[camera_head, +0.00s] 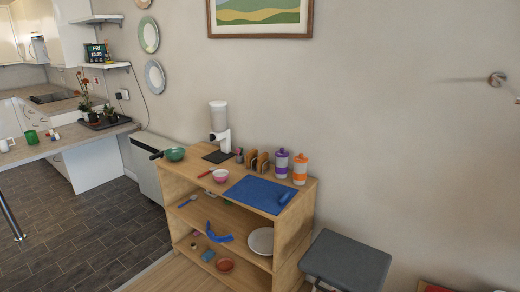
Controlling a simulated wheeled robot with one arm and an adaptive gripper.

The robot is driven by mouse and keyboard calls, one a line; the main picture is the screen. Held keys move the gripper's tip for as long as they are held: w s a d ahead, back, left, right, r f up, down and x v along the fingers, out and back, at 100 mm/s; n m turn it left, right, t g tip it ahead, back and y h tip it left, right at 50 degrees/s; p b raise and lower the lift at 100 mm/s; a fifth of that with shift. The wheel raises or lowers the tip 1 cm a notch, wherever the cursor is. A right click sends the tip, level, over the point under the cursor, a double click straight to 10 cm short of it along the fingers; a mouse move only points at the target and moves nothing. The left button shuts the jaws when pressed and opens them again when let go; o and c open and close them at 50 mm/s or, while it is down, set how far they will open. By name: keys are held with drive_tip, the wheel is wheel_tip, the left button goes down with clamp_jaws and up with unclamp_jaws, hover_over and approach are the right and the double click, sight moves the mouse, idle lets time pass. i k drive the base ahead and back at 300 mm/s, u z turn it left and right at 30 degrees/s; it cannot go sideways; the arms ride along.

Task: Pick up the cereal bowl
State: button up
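I cannot tell for sure which bowl is the cereal bowl. A small pink and white bowl (221,176) sits on top of the wooden shelf unit (187,184), left of a blue mat. A small reddish bowl (225,265) sits on the lowest visible shelf. A white dispenser (220,122) stands behind the pink bowl. My gripper is not in view.
A blue mat (252,195) and two bottles, purple-topped (281,164) and orange-topped (300,170), take up the unit's right side. A grey stool (347,261) stands at the right. Tiled floor (75,235) is open at the left.

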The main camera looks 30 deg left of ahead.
sight(174, 154)
drive_tip(key=u, duration=2)
drive_tip(key=i, duration=3.4)
drive_tip(key=u, duration=0.6)
